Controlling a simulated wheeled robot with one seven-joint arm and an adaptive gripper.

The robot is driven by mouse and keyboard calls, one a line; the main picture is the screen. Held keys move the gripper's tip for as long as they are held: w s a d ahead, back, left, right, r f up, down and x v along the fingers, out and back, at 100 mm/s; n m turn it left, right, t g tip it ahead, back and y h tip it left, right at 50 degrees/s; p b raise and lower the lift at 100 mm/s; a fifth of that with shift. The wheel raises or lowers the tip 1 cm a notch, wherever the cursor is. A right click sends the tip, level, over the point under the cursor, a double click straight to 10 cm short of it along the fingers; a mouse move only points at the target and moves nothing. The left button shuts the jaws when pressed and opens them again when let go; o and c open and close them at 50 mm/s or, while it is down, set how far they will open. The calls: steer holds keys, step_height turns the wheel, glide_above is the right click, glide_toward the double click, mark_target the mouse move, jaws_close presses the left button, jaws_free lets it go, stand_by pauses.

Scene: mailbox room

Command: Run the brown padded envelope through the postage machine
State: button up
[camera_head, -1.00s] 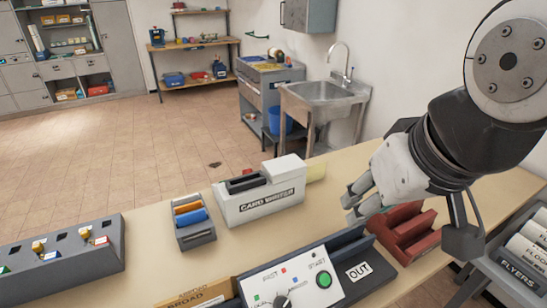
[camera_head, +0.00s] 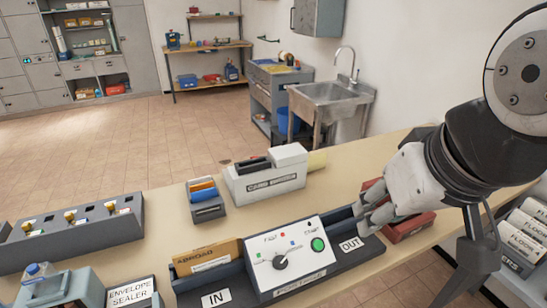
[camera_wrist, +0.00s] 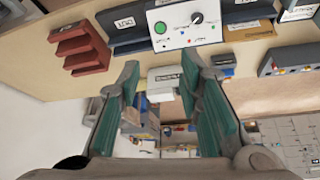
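The postage machine (camera_head: 290,258) stands at the table's front edge. It has a grey-white panel with a dark knob and a green button, an IN tray (camera_head: 228,299) at left and an OUT tray (camera_head: 362,256) at right. A brown envelope-like piece marked ABROAD (camera_head: 206,256) stands upright in the IN side; it also shows in the wrist view (camera_wrist: 250,28). I cannot tell whether it is padded. My gripper (camera_head: 368,217) is beside the OUT end, right of the panel. In the wrist view its fingers (camera_wrist: 161,95) are wide apart with nothing held between them.
A white card machine (camera_head: 265,181) and a small tray of coloured cards (camera_head: 206,199) stand behind the postage machine. A red stepped rack (camera_head: 405,227) is near my gripper. An envelope sealer (camera_head: 75,291) is at front left. Labelled bins (camera_head: 522,235) are at right.

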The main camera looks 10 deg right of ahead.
steer(key=shift+s, duration=0.1)
jaws_close()
stand_by(1.0)
